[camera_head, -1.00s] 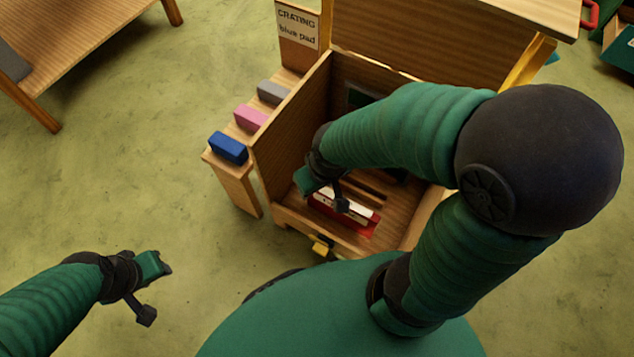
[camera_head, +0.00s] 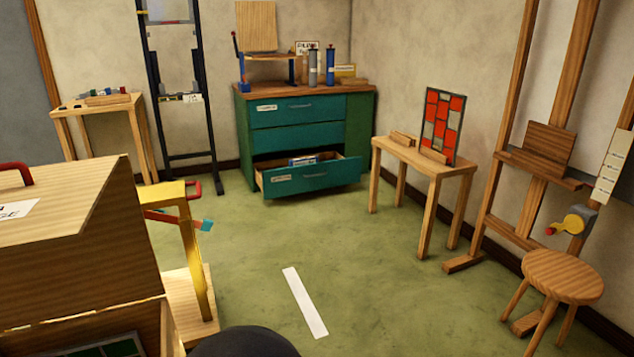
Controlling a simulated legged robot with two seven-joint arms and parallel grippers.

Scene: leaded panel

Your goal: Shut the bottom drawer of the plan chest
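The plan chest (camera_head: 293,138) is a teal cabinet with a wooden top, standing against the far wall near the corner. Its bottom drawer (camera_head: 314,178) is pulled out toward me, and some pale and blue items show inside it. The two drawers above it (camera_head: 292,108) look shut. Neither of my grippers shows in the view now. A dark rounded shape at the bottom edge is too little in view to tell.
A wooden crate (camera_head: 75,235) and a yellow-edged stand (camera_head: 190,250) fill the left foreground. A table with a red leaded panel (camera_head: 442,125), an easel and a stool (camera_head: 562,275) stand on the right. Green floor with a white strip (camera_head: 305,302) lies clear between me and the chest.

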